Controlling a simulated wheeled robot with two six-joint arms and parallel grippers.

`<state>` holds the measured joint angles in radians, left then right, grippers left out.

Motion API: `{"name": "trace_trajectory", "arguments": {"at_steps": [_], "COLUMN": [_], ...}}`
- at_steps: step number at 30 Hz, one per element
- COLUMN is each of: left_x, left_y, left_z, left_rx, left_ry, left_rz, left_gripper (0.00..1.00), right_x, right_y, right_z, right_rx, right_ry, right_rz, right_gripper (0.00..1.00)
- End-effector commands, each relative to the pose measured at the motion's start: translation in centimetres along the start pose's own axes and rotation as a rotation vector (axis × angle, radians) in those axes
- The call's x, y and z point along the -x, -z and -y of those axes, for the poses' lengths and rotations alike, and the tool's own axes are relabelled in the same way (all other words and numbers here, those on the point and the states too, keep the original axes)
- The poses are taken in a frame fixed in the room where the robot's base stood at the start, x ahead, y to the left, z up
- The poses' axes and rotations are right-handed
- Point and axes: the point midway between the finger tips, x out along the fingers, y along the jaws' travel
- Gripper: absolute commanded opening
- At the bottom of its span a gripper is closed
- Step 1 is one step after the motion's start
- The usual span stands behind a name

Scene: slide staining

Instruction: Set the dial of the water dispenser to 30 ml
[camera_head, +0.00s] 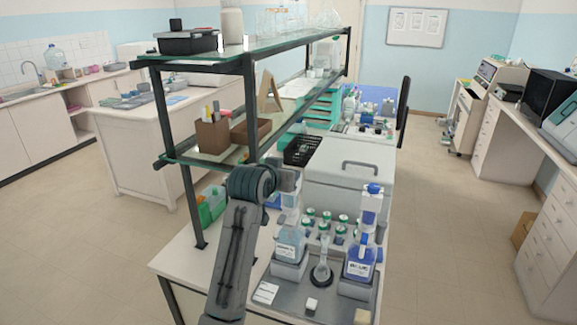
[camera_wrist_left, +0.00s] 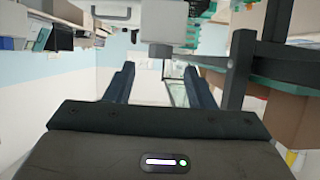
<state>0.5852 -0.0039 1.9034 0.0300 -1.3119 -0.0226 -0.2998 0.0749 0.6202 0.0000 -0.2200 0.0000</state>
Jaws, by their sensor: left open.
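I cannot tell for sure which one is the water dispenser, and no dial scale is readable. In the left wrist view the gripper (camera_wrist_left: 158,88) is open, with nothing between its fingers.
A large grey box (camera_head: 350,175) stands farther back. The glass shelf rack (camera_head: 248,110) rises close to my left arm, its post also showing in the wrist view (camera_wrist_left: 238,85).

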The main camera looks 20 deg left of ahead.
Motion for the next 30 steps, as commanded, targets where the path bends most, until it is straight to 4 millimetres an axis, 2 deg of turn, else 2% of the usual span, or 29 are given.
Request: {"name": "trace_trajectory", "arguments": {"at_steps": [1, 3, 9, 20, 27, 30], "left_x": [-0.8, -1.9, -3.9, -4.4, -4.4, -4.4], "left_y": [0.3, 0.2, 0.1, 0.0, 0.0, 0.0], "left_z": [0.0, 0.0, 0.0, 0.0, 0.0, 0.0], "left_rx": [0.000, 0.000, 0.000, -0.001, 0.000, 0.000], "left_ry": [0.000, 0.000, 0.000, 0.000, 0.000, 0.001], "left_rz": [0.004, 0.003, 0.000, -0.001, -0.001, -0.001], "left_gripper": [0.49, 0.49, 0.49, 0.49, 0.04, 0.04], "right_x": [0.8, 1.2, 1.9, 1.9, 1.9, 1.9], "right_y": [0.1, 0.1, 0.2, 0.2, 0.2, 0.2], "right_z": [-0.1, -0.1, -0.3, -0.9, -0.8, -0.8], "right_rx": [0.000, 0.000, 0.001, 0.003, 0.003, 0.003], "right_ry": [0.000, 0.000, -0.002, -0.008, -0.007, -0.007], "right_rz": [0.000, 0.000, 0.000, 0.000, 0.000, 0.000], "right_gripper": [0.36, 0.36, 0.36, 0.36, 0.36, 0.36]}}
